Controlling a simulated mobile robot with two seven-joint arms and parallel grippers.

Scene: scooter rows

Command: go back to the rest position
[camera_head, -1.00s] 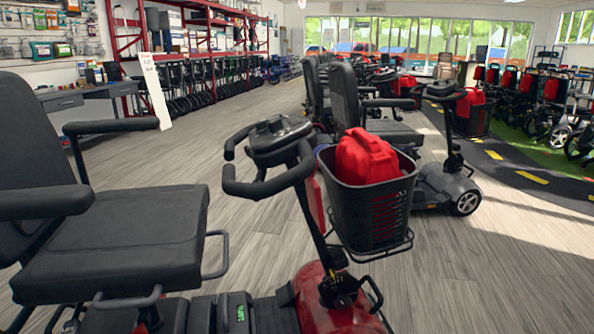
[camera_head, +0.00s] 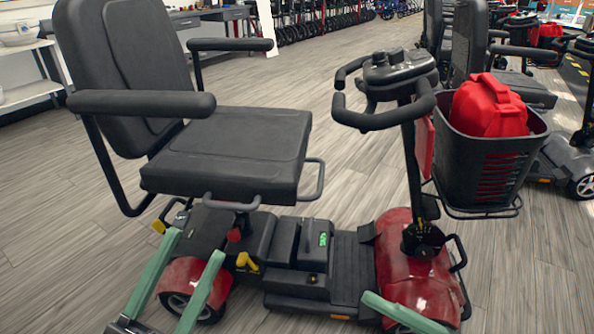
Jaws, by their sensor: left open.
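My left gripper (camera_head: 196,246) comes in at the bottom left with two pale green fingers. They are spread apart, with nothing between them, and in the picture lie over the rear of a red and black scooter (camera_head: 408,290). Whether they touch it I cannot tell. One green finger of my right gripper (camera_head: 402,312) shows at the bottom edge, in front of the scooter's red front part. The rest of that gripper is out of frame. The scooter has a black seat (camera_head: 230,150) and a front basket (camera_head: 490,165) holding a red bag-like item (camera_head: 490,108).
More scooters stand at the right, one with a dark seat (camera_head: 525,88). A white shelf (camera_head: 30,93) stands at the far left and a grey desk (camera_head: 210,15) behind the seat. Wooden floor (camera_head: 60,240) is clear at the left and behind the scooter.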

